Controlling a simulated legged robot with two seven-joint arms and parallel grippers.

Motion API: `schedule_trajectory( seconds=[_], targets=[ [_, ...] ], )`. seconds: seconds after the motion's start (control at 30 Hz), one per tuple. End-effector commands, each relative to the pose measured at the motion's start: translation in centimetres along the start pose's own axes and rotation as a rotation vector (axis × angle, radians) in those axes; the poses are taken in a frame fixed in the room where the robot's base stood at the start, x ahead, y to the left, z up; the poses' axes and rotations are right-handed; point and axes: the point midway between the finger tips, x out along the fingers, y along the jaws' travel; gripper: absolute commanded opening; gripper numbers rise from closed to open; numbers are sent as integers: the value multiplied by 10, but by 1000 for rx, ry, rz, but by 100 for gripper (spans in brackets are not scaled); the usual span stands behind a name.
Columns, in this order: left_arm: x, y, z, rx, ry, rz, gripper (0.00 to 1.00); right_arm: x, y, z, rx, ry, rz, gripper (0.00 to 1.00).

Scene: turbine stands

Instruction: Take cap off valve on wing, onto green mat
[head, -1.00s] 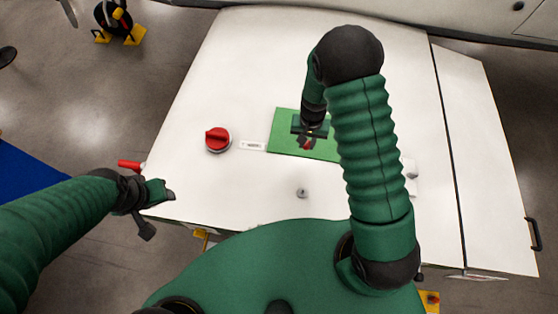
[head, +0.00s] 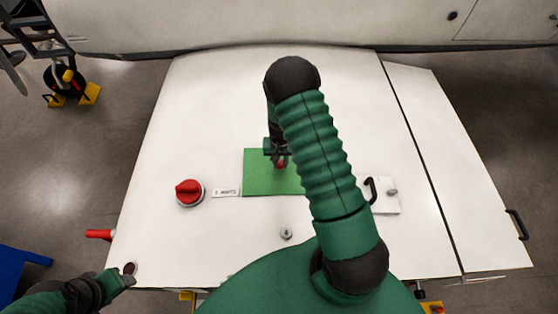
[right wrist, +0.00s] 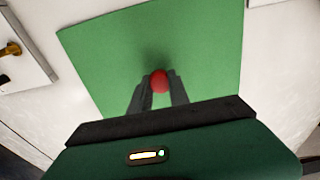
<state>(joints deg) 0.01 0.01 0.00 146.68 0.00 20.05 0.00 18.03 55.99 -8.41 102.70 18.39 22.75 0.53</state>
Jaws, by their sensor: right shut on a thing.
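The green mat (head: 258,178) lies flat on the white wing (head: 215,110). My right gripper (head: 280,163) is over the mat and shut on a small red cap (head: 282,164). In the right wrist view the cap (right wrist: 160,81) sits between the two dark fingertips (right wrist: 159,88), with the mat (right wrist: 110,60) behind it. I cannot tell whether the cap touches the mat. A small grey valve stub (head: 286,233) stands bare on the wing, nearer to me than the mat. My left gripper (head: 128,274) is at the wing's near left corner; its fingers are unclear.
A large red knob (head: 189,192) and a white label (head: 226,193) are left of the mat. A white plate (head: 386,205) with a dark handle and grey fitting lies to the right. A red handle (head: 100,235) sticks out at the wing's left edge. The far wing surface is clear.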

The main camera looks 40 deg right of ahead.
Motion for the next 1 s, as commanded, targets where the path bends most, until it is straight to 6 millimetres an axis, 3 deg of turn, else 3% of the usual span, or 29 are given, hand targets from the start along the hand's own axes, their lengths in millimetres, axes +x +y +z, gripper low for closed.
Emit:
schedule_trajectory(
  seconds=[0.1, 0.77, 0.8, 1.0],
  targets=[
    [11, 0, 3, 0, 0, 0, 51, 13, 0, 1, 0, 0, -1, 0],
    [15, 0, 4, 0, 0, 0, 51, 19, 0, 0, -1, 0, 0, 0],
    [15, 0, 3, 0, 0, 0, 51, 18, 0, 0, -1, 0, 0, 25],
    [14, 0, 3, 0, 0, 0, 51, 18, 0, 1, -1, 0, 0, 47]
  ],
)
